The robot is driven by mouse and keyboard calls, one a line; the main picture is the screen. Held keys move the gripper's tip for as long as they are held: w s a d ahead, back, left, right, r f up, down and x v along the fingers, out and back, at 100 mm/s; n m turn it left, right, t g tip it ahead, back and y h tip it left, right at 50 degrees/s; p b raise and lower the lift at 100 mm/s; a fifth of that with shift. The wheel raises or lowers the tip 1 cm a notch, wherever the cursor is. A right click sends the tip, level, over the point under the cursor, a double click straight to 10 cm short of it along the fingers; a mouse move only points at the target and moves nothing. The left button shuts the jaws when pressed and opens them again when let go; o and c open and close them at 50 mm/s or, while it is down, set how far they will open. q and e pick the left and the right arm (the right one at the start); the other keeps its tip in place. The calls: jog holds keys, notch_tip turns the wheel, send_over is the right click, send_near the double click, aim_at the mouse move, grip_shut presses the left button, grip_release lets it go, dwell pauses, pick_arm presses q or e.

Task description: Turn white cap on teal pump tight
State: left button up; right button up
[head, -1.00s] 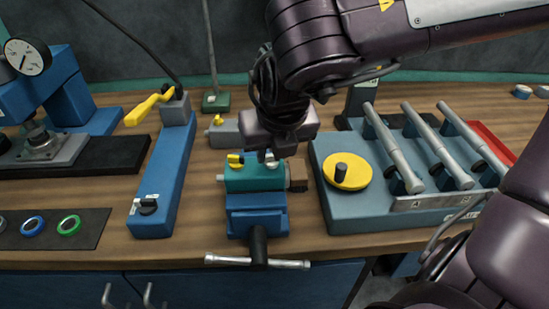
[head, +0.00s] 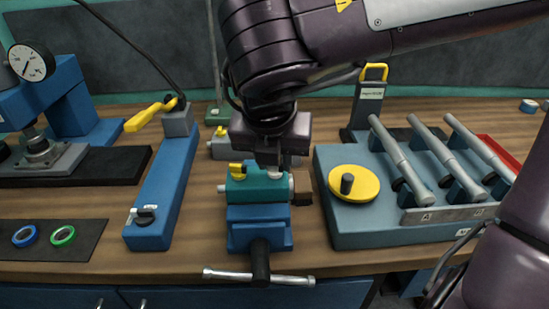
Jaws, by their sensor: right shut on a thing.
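The teal pump (head: 258,191) is held in the blue vise (head: 258,222) at the middle of the bench, with a brown block at its right end. A yellow cap (head: 238,171) stands on its top left. The white cap (head: 275,172) is on its top right, mostly covered by my gripper. My right gripper (head: 274,164) points down from above and is shut on the white cap. My left gripper is out of view.
A grey pump-like part (head: 221,149) lies behind. A blue stand with a yellow lever (head: 150,115) is left. A blue-grey fixture with a yellow disc (head: 354,182) and several grey handles is close on the right. The vise's bar handle (head: 288,281) sticks out in front.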

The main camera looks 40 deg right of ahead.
jog(key=o, duration=1)
jog(key=shift+r, duration=0.1)
